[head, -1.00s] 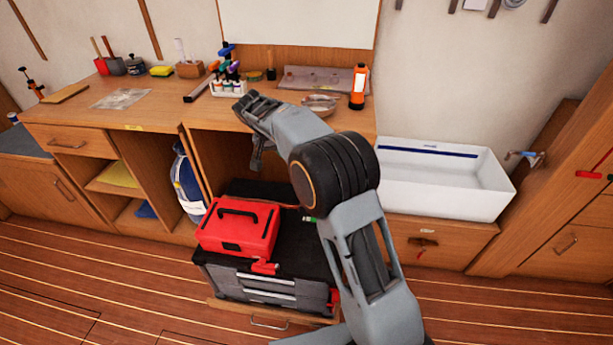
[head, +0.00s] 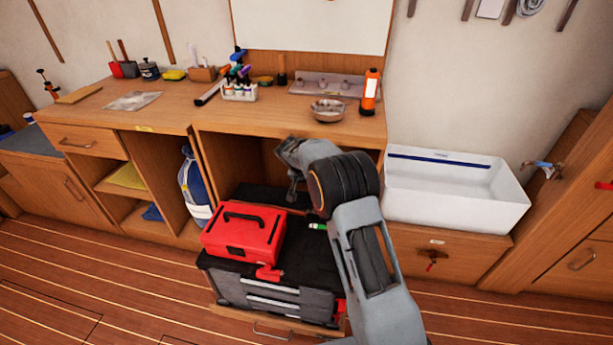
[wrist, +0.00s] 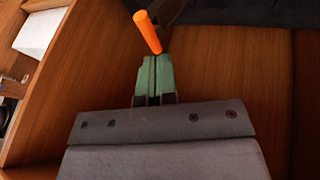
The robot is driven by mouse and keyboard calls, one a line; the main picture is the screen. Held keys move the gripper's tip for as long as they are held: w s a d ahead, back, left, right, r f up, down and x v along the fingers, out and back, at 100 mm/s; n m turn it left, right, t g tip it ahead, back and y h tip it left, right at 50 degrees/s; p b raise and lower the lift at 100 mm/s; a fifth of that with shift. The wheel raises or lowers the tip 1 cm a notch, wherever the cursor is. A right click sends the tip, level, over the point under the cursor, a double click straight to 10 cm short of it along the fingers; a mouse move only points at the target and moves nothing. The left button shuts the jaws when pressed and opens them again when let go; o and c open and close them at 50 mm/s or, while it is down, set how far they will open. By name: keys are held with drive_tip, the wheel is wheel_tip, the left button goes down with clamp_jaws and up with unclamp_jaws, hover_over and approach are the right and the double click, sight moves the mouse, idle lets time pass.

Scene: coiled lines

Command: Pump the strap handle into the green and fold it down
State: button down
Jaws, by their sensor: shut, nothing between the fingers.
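An orange grip (wrist: 147,32) on a dark bar shows at the top of the wrist view; it looks like the strap handle. My gripper's greenish fingers (wrist: 153,60) are together and empty, with their tips just below the grip's lower end. I cannot tell whether they touch it. A small green and white patch (head: 318,226) shows on the black top beside my arm. I cannot tell whether it is a gauge.
A white sink (head: 455,190) stands to the right. Floor is clear at left.

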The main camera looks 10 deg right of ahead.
drive_tip(key=shift+x, duration=1.6)
